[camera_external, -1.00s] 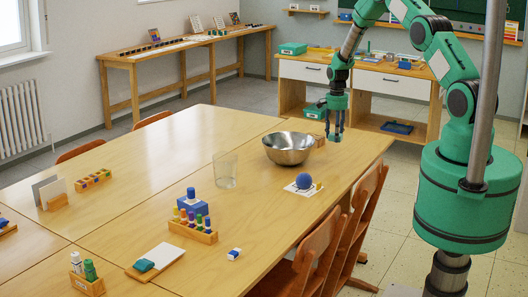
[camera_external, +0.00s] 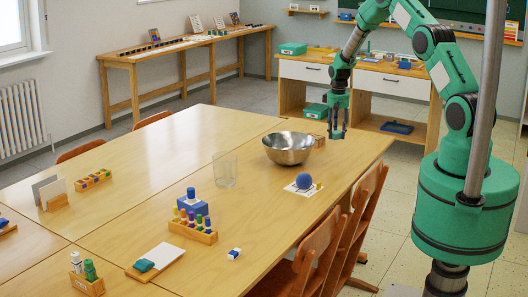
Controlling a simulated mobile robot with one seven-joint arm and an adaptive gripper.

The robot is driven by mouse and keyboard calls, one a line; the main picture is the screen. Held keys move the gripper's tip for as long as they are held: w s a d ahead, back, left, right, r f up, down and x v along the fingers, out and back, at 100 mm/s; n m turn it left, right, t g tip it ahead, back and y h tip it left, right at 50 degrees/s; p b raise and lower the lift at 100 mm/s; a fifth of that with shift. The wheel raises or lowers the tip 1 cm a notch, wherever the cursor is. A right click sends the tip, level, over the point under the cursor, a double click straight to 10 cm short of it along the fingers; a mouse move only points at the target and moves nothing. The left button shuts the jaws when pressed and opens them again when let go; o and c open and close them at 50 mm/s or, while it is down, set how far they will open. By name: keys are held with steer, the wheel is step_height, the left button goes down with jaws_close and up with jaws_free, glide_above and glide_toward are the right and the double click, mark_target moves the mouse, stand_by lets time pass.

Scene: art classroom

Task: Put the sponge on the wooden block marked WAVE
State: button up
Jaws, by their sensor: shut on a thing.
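My gripper (camera_external: 337,132) points down at the far right end of the long table, just right of a small wooden block (camera_external: 319,141) behind the steel bowl. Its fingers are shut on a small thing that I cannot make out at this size. I cannot tell whether this is the sponge. A teal piece (camera_external: 144,265) lies on a white and wooden board at the near side of the table; I cannot tell what it is. No WAVE marking is readable on any block.
The steel bowl (camera_external: 288,147) stands close to the left of my gripper. A clear cup (camera_external: 224,170), a blue ball (camera_external: 303,181) on a white card and a rack of coloured pegs (camera_external: 193,231) stand nearer. Chairs (camera_external: 318,245) line the right edge.

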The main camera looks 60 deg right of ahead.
mark_target(318, 138)
steer(key=shift+d+n, duration=0.1)
steer(key=shift+n, duration=0.4)
steer(key=w+d, duration=0.3)
steer(key=w, duration=0.1)
steer(key=w+d+f+b, duration=0.1)
steer(key=w+d, duration=0.2)
steer(key=w, duration=0.1)
steer(key=w+d, duration=0.3)
steer(key=w, duration=0.2)
steer(key=shift+d+f, duration=0.15)
steer(key=shift+f, duration=0.1)
stand_by(0.4)
steer(key=shift+f+b, duration=0.45)
steer(key=shift+f, duration=1.35)
